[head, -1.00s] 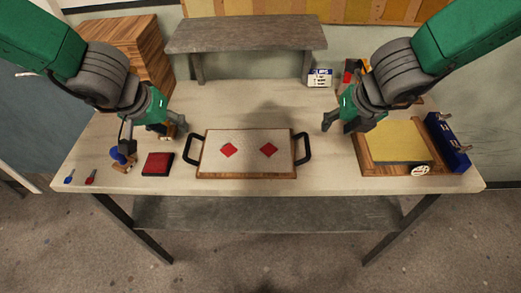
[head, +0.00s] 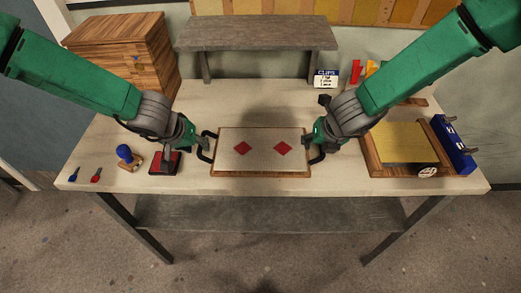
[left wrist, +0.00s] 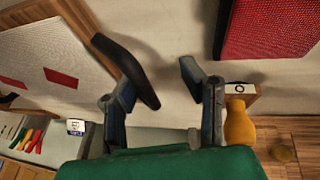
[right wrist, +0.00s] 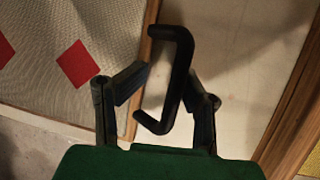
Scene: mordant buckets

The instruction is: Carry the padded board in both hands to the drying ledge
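The padded board (head: 262,137), pale with two red diamonds, a wooden edge and black end handles, lies flat on the table. My left gripper (head: 190,154) is at its left handle (left wrist: 124,66). In the left wrist view the fingers are wide apart, with the handle over the left finger. My right gripper (head: 317,150) is at the right handle (right wrist: 182,75). In the right wrist view that handle lies between open fingers, with no clear grip. The grey raised ledge (head: 256,33), apparently the drying ledge, stands empty at the back.
A red pad (head: 157,168) lies under my left gripper's outer finger. A blue-knobbed tool (head: 125,153) stands left of it. A wooden tray (head: 372,160) with a yellow pad and a blue rack (head: 454,143) are at the right. A drawer chest (head: 120,58) stands back left.

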